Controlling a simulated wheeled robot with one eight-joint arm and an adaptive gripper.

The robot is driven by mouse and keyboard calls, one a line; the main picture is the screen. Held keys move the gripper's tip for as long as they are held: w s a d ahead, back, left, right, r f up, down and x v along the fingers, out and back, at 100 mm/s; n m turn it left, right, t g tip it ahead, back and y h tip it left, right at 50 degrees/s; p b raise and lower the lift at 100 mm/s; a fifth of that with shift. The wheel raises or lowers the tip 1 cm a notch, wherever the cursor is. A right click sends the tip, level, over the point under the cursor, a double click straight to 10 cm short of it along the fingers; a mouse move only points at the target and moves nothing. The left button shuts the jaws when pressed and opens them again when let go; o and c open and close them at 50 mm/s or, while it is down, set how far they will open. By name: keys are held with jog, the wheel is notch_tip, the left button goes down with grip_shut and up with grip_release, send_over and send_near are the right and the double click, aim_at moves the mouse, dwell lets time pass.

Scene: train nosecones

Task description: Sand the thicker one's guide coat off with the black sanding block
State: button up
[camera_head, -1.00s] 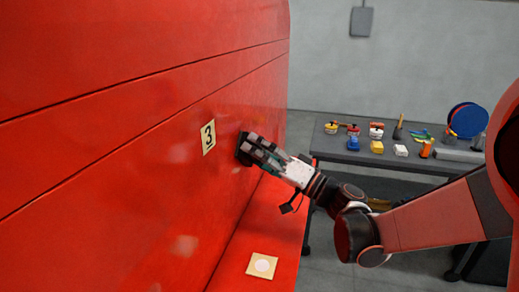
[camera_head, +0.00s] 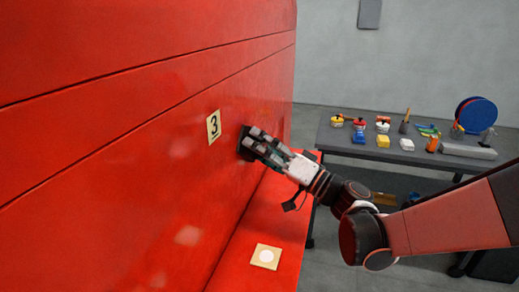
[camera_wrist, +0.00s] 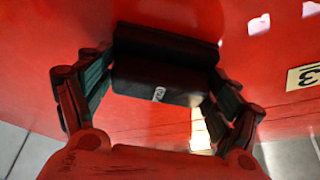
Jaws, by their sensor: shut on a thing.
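My gripper (camera_head: 262,147) is shut on the black sanding block (camera_wrist: 160,82). It holds the block at the red panel (camera_head: 110,150), just right of and a little below the number 3 tag (camera_head: 214,126). The block looks flat against the panel, but its contact face is hidden. The panel has faint pale patches, one at lower middle (camera_head: 187,235) and one near the bottom edge (camera_head: 158,280). A whitish spot (camera_wrist: 259,24) shows above and right of the block in the wrist view. I cannot tell which patch is thicker.
A red ledge (camera_head: 285,205) juts out below the panel and carries a beige square with a white disc (camera_head: 266,257). A grey table (camera_head: 345,152) with several tools, coloured blocks and a blue disc (camera_head: 477,115) stands behind to the right. Grey floor is open between.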

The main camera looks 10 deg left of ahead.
aim_at(257, 125)
jog(key=shift+w, duration=1.45)
jog(key=shift+c, duration=0.4)
jog(key=shift+w+d+f+b, duration=0.1)
jog(key=shift+w+d, duration=0.1)
jog(key=shift+w, duration=0.9)
jog(key=shift+w+d+r+b, duration=0.1)
jog(key=shift+w+d+b, duration=0.1)
jog(key=shift+w, duration=0.9)
jog(key=shift+w+d+f+b, duration=0.1)
jog(key=shift+w+d, duration=0.1)
jog(key=shift+w, duration=0.9)
jog(key=shift+a, duration=0.1)
jog(key=shift+s, duration=0.15)
jog(key=shift+s+a, duration=0.25)
jog(key=shift+s, duration=1.5)
jog(key=shift+s+a, duration=0.25)
jog(key=shift+s, duration=1.45)
jog(key=shift+s+a, duration=0.25)
jog(key=shift+s, duration=1.5)
jog(key=d, duration=0.6)
jog(key=shift+s, duration=0.35)
